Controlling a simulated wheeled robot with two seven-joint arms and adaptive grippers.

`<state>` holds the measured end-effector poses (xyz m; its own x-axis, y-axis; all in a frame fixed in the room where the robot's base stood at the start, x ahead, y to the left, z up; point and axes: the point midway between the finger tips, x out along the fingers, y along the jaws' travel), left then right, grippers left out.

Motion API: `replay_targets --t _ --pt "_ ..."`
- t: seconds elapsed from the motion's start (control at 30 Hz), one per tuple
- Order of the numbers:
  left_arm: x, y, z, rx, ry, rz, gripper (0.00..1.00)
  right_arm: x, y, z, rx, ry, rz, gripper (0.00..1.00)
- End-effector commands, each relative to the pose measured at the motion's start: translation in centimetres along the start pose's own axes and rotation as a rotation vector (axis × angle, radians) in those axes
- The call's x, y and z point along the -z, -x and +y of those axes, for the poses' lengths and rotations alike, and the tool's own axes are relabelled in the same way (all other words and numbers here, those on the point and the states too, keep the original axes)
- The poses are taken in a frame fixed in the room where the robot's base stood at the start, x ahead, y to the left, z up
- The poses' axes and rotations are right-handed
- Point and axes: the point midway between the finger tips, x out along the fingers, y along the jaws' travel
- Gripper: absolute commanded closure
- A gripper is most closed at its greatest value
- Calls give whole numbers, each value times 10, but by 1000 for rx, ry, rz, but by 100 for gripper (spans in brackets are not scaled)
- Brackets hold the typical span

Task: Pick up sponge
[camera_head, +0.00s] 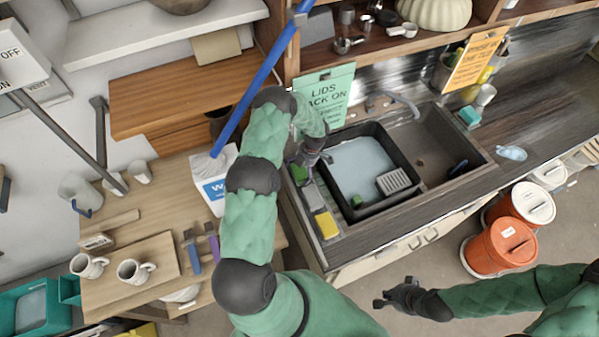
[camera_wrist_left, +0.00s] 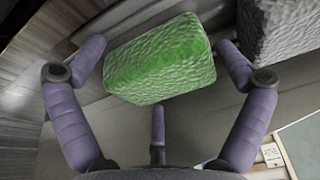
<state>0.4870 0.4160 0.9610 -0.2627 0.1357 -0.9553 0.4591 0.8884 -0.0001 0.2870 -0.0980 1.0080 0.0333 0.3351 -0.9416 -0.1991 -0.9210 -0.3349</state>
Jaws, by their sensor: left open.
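A green sponge (camera_head: 299,172) lies on the counter strip left of the sink. In the left wrist view the green sponge (camera_wrist_left: 160,60) fills the space between the purple fingers. My left gripper (camera_head: 312,158) is just above it, open, with one finger to each side and a third below in the picture. Gaps show beside the sponge, so it is not clasped. A grey sponge (camera_wrist_left: 280,30) is beside it, and a yellow sponge (camera_head: 327,225) lies nearer. My right gripper (camera_head: 388,298) hangs over the floor at front right; its opening is unclear.
A black basin of water (camera_head: 362,165) stands in the sink (camera_head: 440,140), with a grey grid (camera_head: 394,181) at its corner. A green sign (camera_head: 325,90) stands behind. Orange buckets (camera_head: 500,246) are at right. A wooden table (camera_head: 130,290) with mugs (camera_head: 135,271) is left.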

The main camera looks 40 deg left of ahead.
Motion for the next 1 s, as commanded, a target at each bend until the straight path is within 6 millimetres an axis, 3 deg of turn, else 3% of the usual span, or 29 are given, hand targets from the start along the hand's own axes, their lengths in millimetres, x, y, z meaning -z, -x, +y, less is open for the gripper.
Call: replay_targets --t 0.2,0.3,0.37,0.77,1.0 --pt "0 0 0 0 0 0 3 0 0 0 0 0 0 100" --pt "0 0 0 0 0 0 29 0 0 0 0 0 0 100" --pt "0 0 0 -1 0 0 37 0 0 0 0 0 0 100" --pt "0 0 0 -1 0 -1 38 0 0 0 0 0 0 100" --pt "3 13 1 -2 -1 -1 38 0 -2 1 0 0 0 100"
